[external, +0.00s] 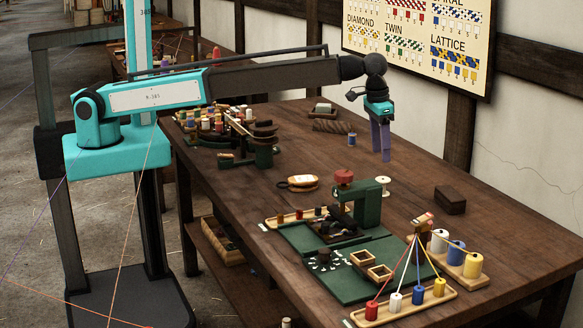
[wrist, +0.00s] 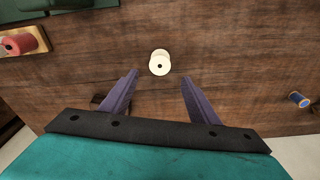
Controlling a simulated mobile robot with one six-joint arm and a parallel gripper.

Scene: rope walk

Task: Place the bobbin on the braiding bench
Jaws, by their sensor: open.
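A cream bobbin (external: 383,186) stands upright on the dark wooden table, beside the green press. In the wrist view the cream bobbin (wrist: 160,62) is seen from above, with a dark hole in its top. My gripper (external: 383,155) points down above the table, farther back than the bobbin in the external view. Its purple fingers (wrist: 158,80) are open and empty, and the bobbin appears just beyond the gap between their tips. Green boards (external: 350,265) with wooden trays lie at the table's front; I cannot tell whether they are the braiding bench.
A dark block (external: 450,200) lies to the right. Colored spools on a wooden tray (external: 405,306) stand at the front. The table around the dark block is clear.

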